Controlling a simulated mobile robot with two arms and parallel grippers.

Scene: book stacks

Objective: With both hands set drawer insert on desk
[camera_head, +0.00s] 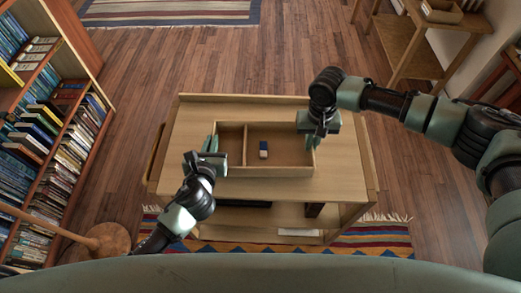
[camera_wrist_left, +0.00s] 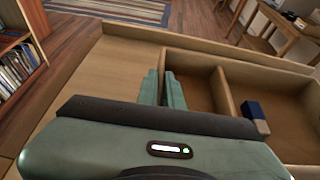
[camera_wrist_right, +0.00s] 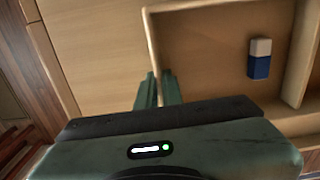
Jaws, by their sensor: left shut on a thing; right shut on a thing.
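The drawer insert (camera_head: 282,172) is a shallow wooden tray with a divider that makes a narrow left compartment and a wider right one. It is at the desk (camera_head: 185,130) top, level; I cannot tell whether it touches the surface. A blue and white eraser (camera_head: 263,149) lies in the wider compartment; it also shows in the left wrist view (camera_wrist_left: 256,115) and the right wrist view (camera_wrist_right: 260,59). My left gripper (camera_head: 213,146) is shut on the insert's left wall. My right gripper (camera_head: 312,141) is shut on its right wall.
A bookshelf (camera_head: 60,120) full of books stands at the left, with a round wooden stool (camera_head: 108,240) near it. A side table (camera_head: 415,50) stands at the back right. Bare desk top lies left and right of the insert. A striped rug (camera_head: 370,236) lies below the desk's front.

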